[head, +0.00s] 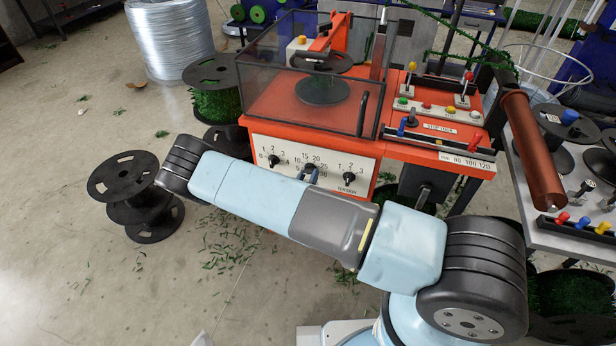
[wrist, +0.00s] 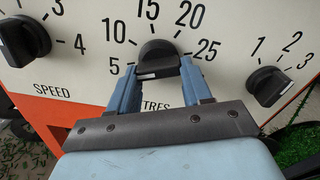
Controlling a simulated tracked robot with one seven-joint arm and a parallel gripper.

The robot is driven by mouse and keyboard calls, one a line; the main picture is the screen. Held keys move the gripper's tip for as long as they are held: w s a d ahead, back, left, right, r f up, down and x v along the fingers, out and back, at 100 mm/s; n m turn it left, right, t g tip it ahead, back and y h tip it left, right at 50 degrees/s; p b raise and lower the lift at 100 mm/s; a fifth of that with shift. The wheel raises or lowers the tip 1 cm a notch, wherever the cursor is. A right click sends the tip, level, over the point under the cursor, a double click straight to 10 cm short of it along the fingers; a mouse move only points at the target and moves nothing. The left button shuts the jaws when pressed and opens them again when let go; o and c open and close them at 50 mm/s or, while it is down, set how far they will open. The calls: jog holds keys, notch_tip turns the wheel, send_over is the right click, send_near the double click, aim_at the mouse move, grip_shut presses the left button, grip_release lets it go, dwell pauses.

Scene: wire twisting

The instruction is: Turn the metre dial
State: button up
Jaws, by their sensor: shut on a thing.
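The metre dial is the middle black knob (wrist: 158,60) on the white panel, with a scale of 5, 10, 15, 20 and 25 around it in the wrist view. The word below it is partly covered and ends in "TRES". A white mark shows low on the knob. My gripper (wrist: 158,72) has its two blue fingers on either side of the knob and is shut on it. In the head view my gripper (head: 310,174) is at the middle of the panel, and my arm hides part of the dial.
The speed knob (wrist: 24,40) is left of the dial and the tension knob (wrist: 267,86) is right of it. The panel (head: 375,166) is on the front of the orange machine (head: 400,150). A black spool (head: 135,195) stands on the floor at left.

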jog(key=shift+a+m, duration=0.1)
jog(key=shift+m, duration=0.3)
jog(key=shift+a+m, duration=0.15)
jog(key=shift+m, duration=1.85)
jog(key=shift+a+m, duration=0.15)
jog(key=shift+m, duration=1.85)
jog(key=o, duration=1.1)
jog(key=shift+d, duration=0.1)
jog(key=shift+c, duration=0.2)
jog(key=v, duration=1.3)
jog(key=shift+s, duration=0.35)
